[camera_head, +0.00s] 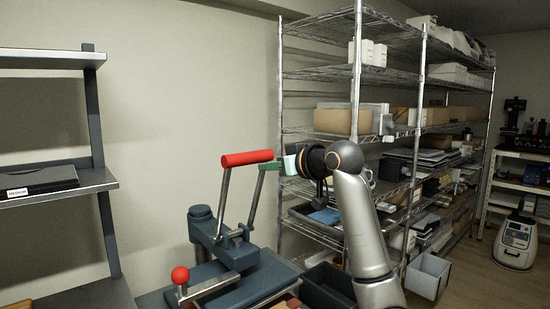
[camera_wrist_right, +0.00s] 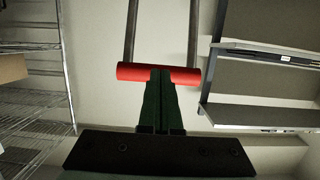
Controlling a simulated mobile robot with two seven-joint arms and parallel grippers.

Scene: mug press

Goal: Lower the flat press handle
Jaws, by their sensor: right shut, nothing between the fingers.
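The flat press (camera_head: 225,255) is blue-grey and stands at the bottom middle of the head view. Its handle has a red cylindrical grip (camera_head: 246,158) on two grey bars and is raised, with the bars nearly upright. The grip also shows in the right wrist view (camera_wrist_right: 130,71), lying crosswise. My right gripper (camera_head: 268,166) is shut with nothing between its green fingers. The fingertips (camera_wrist_right: 159,72) overlap the middle of the red grip in the wrist view; I cannot tell whether they touch it. My left gripper is not in view.
A red knob (camera_head: 180,275) sits on a smaller lever at the press's front left. A wire rack (camera_head: 357,80) with boxes stands behind my right arm. A grey shelf (camera_head: 60,190) is at the left. Dark bins (camera_head: 325,287) stand right of the press. The wall behind the handle is bare.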

